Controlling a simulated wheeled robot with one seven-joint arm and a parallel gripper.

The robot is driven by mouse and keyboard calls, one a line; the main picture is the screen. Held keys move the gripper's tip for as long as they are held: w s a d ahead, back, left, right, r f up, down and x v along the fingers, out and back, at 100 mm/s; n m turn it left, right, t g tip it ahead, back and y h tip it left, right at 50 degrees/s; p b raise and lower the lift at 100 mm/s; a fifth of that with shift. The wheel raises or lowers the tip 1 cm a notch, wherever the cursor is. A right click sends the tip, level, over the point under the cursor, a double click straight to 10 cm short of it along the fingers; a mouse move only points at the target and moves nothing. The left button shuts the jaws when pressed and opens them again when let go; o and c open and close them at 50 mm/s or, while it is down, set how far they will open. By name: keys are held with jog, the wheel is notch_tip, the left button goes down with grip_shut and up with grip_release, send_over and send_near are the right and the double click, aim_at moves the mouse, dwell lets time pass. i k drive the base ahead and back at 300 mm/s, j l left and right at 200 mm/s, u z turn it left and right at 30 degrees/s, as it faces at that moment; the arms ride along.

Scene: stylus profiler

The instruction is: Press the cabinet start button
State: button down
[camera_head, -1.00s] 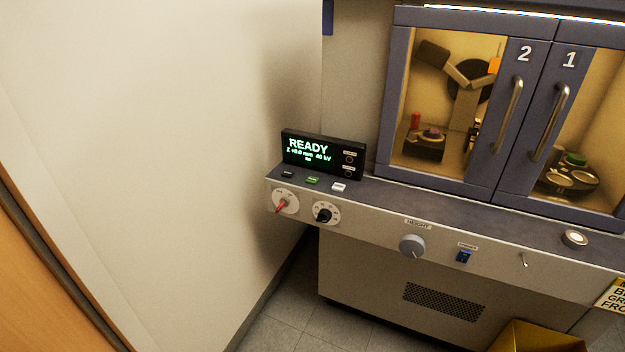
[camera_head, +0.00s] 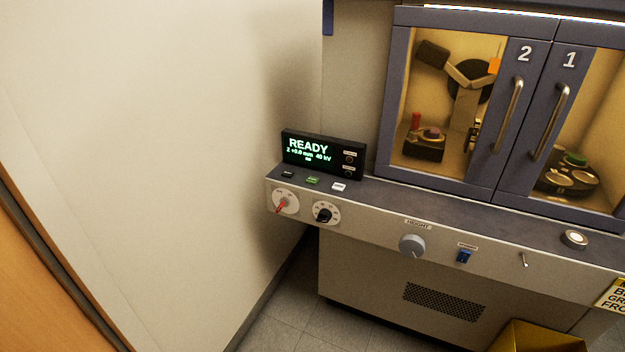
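The cabinet (camera_head: 350,245) stands at the centre and right of the head view. On its ledge, below the black display (camera_head: 318,168) reading READY, sit a dark button (camera_head: 288,174), a green button (camera_head: 313,180) and a white button (camera_head: 339,186). Their labels are too small to read, so I cannot tell for certain which is the start button. A round metal-rimmed button (camera_head: 574,239) sits on the ledge at the right. My gripper is not in view.
The front panel has a red-pointer dial (camera_head: 284,202), a black dial (camera_head: 324,213), a height knob (camera_head: 412,245), a blue switch (camera_head: 464,256) and a small toggle (camera_head: 524,260). Doors 2 (camera_head: 509,115) and 1 (camera_head: 548,125) are closed. A yellow bin (camera_head: 535,338) stands below; a wall is at the left.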

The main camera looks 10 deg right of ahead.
aim_at(311, 180)
jog(key=i+j, duration=0.7)
jog(key=i, duration=0.15)
jog(key=i+j, duration=0.65)
jog(key=i, duration=0.2)
